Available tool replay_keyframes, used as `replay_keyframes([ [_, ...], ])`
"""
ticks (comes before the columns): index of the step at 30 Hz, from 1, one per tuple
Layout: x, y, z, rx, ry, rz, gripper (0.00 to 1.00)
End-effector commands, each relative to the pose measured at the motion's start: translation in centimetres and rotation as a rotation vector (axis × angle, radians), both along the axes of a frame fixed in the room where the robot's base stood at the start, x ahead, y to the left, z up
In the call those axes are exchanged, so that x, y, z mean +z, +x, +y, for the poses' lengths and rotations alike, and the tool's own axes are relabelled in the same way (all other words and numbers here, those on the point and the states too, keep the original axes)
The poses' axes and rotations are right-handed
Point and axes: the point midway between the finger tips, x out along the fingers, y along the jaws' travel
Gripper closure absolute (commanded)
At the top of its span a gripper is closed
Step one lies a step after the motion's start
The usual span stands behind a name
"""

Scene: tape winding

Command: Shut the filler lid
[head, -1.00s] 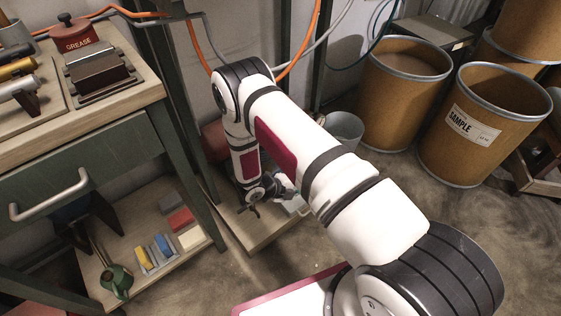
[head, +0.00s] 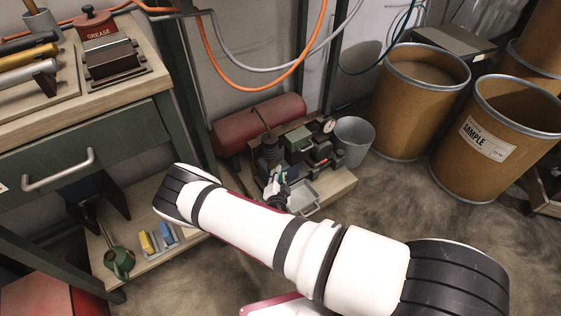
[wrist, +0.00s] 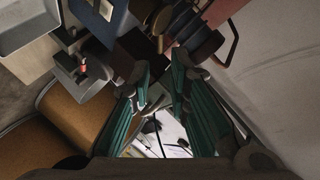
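A small machine (head: 318,158) stands on a low wooden base on the floor, with a dark ribbed cylinder, a green box (head: 298,138), a round gauge (head: 328,126) and a grey tray (head: 303,198). I cannot pick out the filler lid for certain, nor tell how far it stands open. My gripper (head: 274,184) is low at the machine's front left, beside the tray. In the wrist view its teal fingers (wrist: 160,80) are apart, with dark machine parts beyond the tips. I see nothing held between them. Contact with the machine cannot be told.
A red tank (head: 250,125) lies behind the machine. A grey bucket (head: 354,140) stands at its right, with brown drums (head: 415,105) beyond. The workbench (head: 85,135) and its lower shelf (head: 150,240) are at left. Orange and grey hoses hang above. Floor in front right is clear.

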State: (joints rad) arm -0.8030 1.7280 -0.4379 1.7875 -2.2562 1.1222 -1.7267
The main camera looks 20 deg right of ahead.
Motion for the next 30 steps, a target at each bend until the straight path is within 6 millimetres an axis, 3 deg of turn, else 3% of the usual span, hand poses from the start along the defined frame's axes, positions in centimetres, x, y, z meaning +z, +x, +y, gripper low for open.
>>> replay_keyframes([
  [9, -2.0, 5.8, -1.9, -0.004, 0.003, -0.002, 0.83],
  [15, -2.7, 8.4, -2.7, -0.003, 0.002, -0.001, 0.83],
  [29, -2.8, 9.6, -3.1, -0.002, 0.001, 0.0, 0.83],
  [30, -2.8, 9.6, -3.1, -0.002, 0.001, 0.0, 0.87],
])
